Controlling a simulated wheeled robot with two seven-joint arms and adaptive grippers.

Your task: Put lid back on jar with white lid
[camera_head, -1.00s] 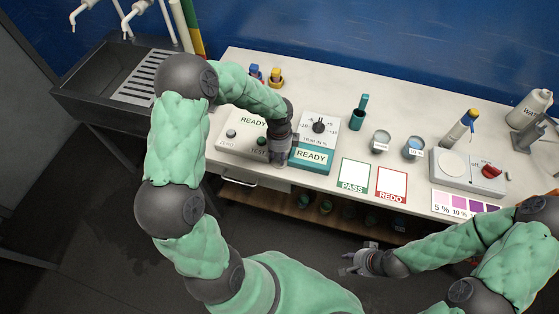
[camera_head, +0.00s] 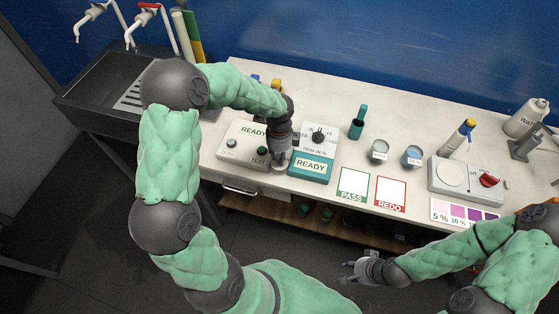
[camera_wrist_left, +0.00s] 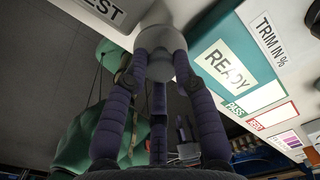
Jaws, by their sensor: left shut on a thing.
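My left gripper (camera_head: 277,168) is over the front edge of the bench, between the TEST panel and the teal READY display. In the left wrist view its fingers (camera_wrist_left: 160,68) are shut on a pale grey-white round piece (camera_wrist_left: 163,38). I cannot tell whether this piece is a lid or part of a jar. Two small labelled jars stand right of centre on the bench, one greyish (camera_head: 379,152) and one bluish (camera_head: 412,157). I cannot make out a white lid on either. My right gripper (camera_head: 348,271) is empty in front of the bench, its fingers apart.
A PASS card (camera_head: 353,185) and a REDO card (camera_head: 390,194) lie near the front edge. A teal holder (camera_head: 356,129) stands behind them. A device with a red knob (camera_head: 488,180) is at the right. A sink (camera_head: 100,95) is at the left. Jars (camera_head: 326,214) stand on the lower shelf.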

